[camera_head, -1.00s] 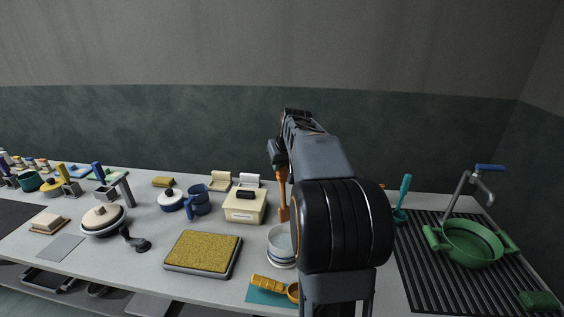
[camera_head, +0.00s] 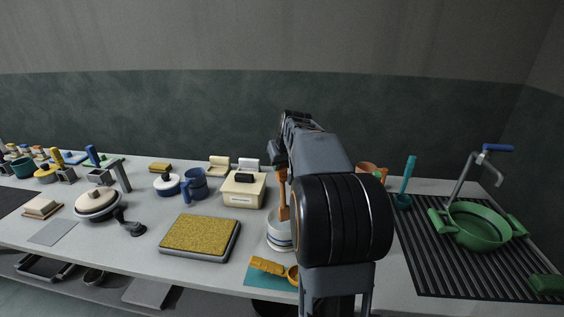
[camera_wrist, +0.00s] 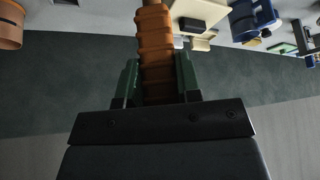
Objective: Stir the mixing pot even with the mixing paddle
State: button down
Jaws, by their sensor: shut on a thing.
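My gripper (camera_wrist: 158,80) is shut on the orange-brown ribbed handle of the mixing paddle (camera_wrist: 155,45). In the head view the paddle (camera_head: 283,195) hangs about upright beside my arm, and my gripper (camera_head: 281,160) is partly hidden by the arm. The mixing pot (camera_head: 279,241), white with blue-grey bands, stands on the bench below it, its right side hidden by my arm. The paddle's lower end meets the pot's mouth in the picture. I cannot tell how deep it reaches, and the pot's contents are hidden.
A cream lidded box (camera_head: 243,191) stands behind the pot, and a yellow-topped board (camera_head: 201,235) lies to its left. An orange scoop (camera_head: 268,265) lies on a teal mat in front. At right, a green basin (camera_head: 478,231) stands on a dark ribbed mat (camera_head: 430,270).

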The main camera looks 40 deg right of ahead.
aim_at(283, 174)
jog(key=shift+f+b, duration=2.05)
jog(key=shift+f, duration=0.85)
jog(key=shift+w+a+p, duration=0.35)
jog(key=shift+w+a, duration=0.5)
jog(key=shift+w, duration=0.05)
